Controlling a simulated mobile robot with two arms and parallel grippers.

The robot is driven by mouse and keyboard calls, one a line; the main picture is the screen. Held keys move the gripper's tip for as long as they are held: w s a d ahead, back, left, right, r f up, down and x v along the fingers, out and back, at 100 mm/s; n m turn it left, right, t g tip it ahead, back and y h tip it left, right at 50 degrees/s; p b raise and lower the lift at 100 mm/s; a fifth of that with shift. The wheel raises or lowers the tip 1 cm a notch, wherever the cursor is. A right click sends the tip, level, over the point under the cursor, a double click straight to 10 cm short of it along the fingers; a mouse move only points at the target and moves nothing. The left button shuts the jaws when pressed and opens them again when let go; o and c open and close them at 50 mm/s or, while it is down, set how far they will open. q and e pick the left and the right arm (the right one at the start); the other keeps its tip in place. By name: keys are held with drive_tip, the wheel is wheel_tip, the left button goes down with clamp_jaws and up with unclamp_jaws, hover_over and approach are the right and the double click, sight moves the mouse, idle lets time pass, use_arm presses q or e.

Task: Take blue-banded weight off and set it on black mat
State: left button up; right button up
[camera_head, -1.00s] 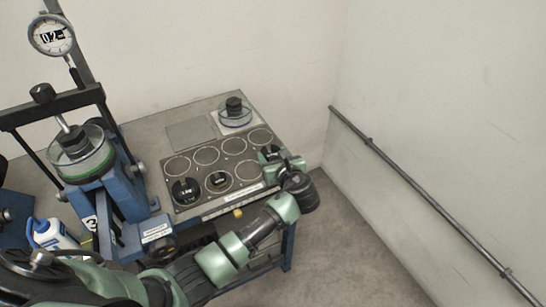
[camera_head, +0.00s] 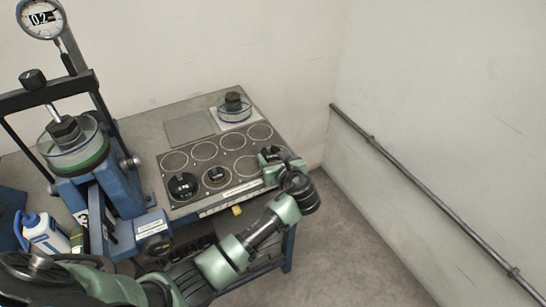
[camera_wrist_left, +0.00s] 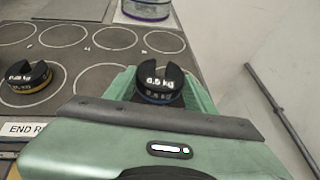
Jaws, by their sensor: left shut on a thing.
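My left gripper (camera_head: 272,155) is shut on a black slotted weight marked 0.5 kg (camera_wrist_left: 160,80), whose lower band looks blue in the left wrist view. The gripper holds it at the right end of the black mat (camera_head: 200,203), by the near-right ring. Whether the weight touches the mat cannot be told. A 1 kg weight (camera_head: 183,186) and a smaller yellow-banded weight (camera_head: 216,176) sit in rings on the mat. My right gripper is out of view.
The blue lever frame (camera_head: 122,187) with a dial gauge (camera_head: 41,18) stands at left, carrying a clear dish with a green rim (camera_head: 75,157). Another clear dish (camera_head: 234,114) stands behind the mat. A white bottle (camera_head: 45,235) is front left. The mat's back rings are empty.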

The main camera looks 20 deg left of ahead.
use_arm(q)
drive_tip(key=shift+f, duration=0.3)
idle(0.5)
drive_tip(key=o, duration=1.7)
drive_tip(key=shift+o, duration=0.2)
drive_tip(key=shift+s+f, duration=0.1)
drive_tip(key=shift+f, duration=0.05)
drive_tip(key=v, duration=0.7)
drive_tip(key=shift+s+d+r, duration=0.2)
drive_tip(key=shift+s+d, duration=0.05)
drive_tip(key=shift+d, duration=0.05)
